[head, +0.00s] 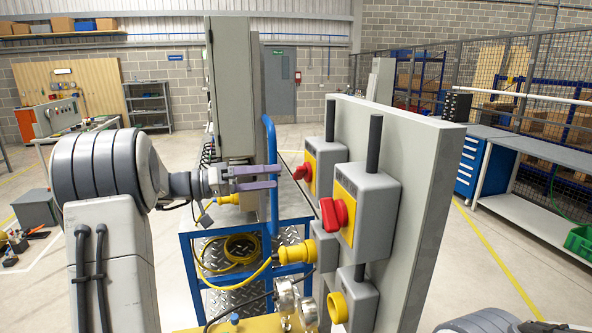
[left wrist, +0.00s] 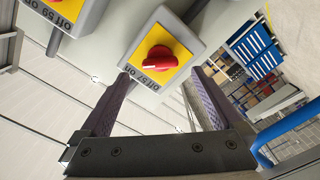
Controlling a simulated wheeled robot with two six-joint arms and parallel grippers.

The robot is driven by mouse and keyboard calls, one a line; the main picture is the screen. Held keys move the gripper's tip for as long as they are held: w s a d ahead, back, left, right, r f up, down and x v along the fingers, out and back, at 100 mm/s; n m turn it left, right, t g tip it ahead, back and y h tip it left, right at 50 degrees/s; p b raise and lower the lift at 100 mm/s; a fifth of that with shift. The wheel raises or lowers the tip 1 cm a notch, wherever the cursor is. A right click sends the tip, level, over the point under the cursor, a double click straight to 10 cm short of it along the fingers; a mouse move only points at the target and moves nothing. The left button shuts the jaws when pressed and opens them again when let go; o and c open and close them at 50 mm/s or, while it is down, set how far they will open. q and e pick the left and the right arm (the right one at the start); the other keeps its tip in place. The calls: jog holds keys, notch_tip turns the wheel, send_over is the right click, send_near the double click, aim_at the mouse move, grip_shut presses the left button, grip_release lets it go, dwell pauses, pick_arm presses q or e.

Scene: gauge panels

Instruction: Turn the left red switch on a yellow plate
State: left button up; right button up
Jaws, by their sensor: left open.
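The left red switch (head: 303,172) sits on a yellow plate (head: 310,166) on a grey box of the upright panel. In the left wrist view this red switch (left wrist: 157,58) is on its yellow plate above the label "off 57 on". My left gripper (head: 278,177) is open and empty, just left of the switch, its fingers pointing at it. In the left wrist view the switch lies between and beyond the fingertips (left wrist: 158,74), with no contact visible. A second red switch (head: 335,213) on a yellow plate is nearer and to the right. My right gripper is out of view.
Grey panel (head: 425,180) carries both boxes and dark vertical conduits. Yellow connectors (head: 297,253) stick out below. A blue cart (head: 272,190) with a yellow cable stands behind the gripper. A grey cabinet (head: 230,90) is farther back.

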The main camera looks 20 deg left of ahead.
aim_at(295, 176)
pick_arm(q)
jog(key=p+x, duration=0.2)
jog(key=x, duration=0.4)
jog(key=shift+r+p, duration=0.15)
jog(key=shift+p, duration=0.2)
jog(key=shift+w+d, duration=0.25)
jog(key=shift+d, duration=0.15)
jog(key=shift+f, duration=0.2)
